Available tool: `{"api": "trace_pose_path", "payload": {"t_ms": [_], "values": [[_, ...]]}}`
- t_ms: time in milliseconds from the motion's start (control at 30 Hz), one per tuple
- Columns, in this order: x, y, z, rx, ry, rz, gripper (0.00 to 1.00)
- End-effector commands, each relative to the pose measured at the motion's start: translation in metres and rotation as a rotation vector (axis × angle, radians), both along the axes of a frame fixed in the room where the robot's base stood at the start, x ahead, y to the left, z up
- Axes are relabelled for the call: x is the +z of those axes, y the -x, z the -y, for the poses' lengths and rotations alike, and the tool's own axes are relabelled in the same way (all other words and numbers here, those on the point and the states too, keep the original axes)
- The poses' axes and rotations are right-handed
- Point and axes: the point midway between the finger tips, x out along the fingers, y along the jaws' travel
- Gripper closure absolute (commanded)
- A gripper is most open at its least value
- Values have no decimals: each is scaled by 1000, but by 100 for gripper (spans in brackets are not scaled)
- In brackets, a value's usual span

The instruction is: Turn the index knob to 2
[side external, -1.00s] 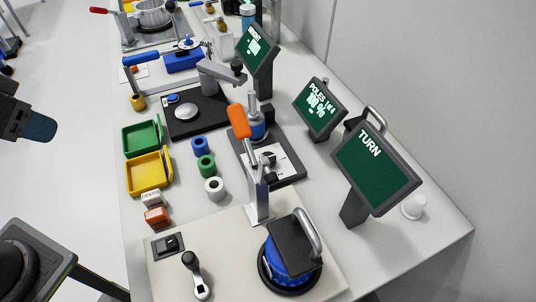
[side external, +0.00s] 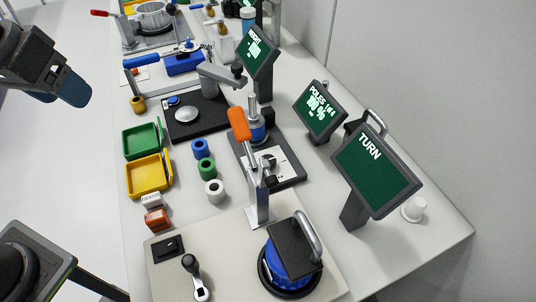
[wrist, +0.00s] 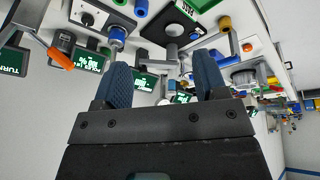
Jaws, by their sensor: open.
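A dark knob on a white marked plate (side external: 282,158) sits on a dark base behind the orange-handled lever in the side view; this looks like the index knob. The plate also shows at the upper left of the wrist view (wrist: 99,14). I cannot read its marks or the knob's setting. My gripper (side external: 62,92) is at the upper left of the side view, out beyond the bench's left edge and far from the knob. Its two blue fingers are apart and empty, as the wrist view (wrist: 162,78) also shows.
An orange-handled lever (side external: 239,124) stands close to the knob. A screen reading TURN (side external: 375,172) and a smaller screen (side external: 320,112) stand to the right. Blue, green and white rings (side external: 206,168), a yellow tray (side external: 149,174) and a green tray (side external: 141,139) lie left.

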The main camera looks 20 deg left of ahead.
Motion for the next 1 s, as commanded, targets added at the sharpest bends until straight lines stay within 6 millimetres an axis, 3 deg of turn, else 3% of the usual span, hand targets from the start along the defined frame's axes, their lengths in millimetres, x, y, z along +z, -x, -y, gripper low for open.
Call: {"api": "trace_pose_path", "payload": {"t_ms": [33,233,367,500,800,1000], "values": [[3,-18,11,12,23,-45,34],[6,-79,54,84,97,-201,34],[-5,-116,89,130,128,-308,34],[-29,-150,129,182,146,-424,34],[-107,-189,215,289,129,-654,34],[-142,-193,244,331,107,-734,34]]}}
